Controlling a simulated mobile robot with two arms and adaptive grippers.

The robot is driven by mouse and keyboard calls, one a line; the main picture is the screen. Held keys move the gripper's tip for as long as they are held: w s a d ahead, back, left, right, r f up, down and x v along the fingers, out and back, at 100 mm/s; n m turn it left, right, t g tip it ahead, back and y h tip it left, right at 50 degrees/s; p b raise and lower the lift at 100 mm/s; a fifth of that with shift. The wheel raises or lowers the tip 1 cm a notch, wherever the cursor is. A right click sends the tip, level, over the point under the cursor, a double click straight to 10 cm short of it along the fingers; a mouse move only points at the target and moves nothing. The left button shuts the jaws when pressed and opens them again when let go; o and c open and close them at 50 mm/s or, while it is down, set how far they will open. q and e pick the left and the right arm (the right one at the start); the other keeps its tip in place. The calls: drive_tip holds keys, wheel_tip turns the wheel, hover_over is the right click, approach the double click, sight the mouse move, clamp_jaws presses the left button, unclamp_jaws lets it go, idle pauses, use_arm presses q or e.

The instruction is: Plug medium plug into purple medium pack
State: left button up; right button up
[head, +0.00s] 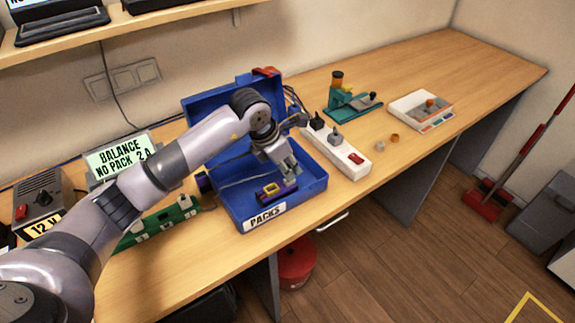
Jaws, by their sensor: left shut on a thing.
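The purple medium pack (269,193), purple with a yellow part, lies inside the blue case labelled PACKS (245,216), near its front wall. My left gripper (289,174) points down into the case, with its fingertips at the right end of the pack. It is shut, apparently on the medium plug, which the fingers hide. A thin grey cable runs across the case toward the fingertips. I cannot tell whether the plug touches the pack. My right gripper is not in view.
A white power strip (345,160) stands right of the case. Beyond it are a teal stand (350,103) and a white tray (421,112). A green board (160,225), a 12 V supply (40,212) and a balance display (120,156) are left. The far right tabletop is clear.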

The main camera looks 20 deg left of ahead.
use_arm(q)
drive_tip(key=shift+f+b, duration=0.65)
drive_tip(key=shift+f, duration=0.2)
drive_tip(key=o, duration=1)
drive_tip(key=shift+r, duration=0.1)
drive_tip(key=v, duration=1.2)
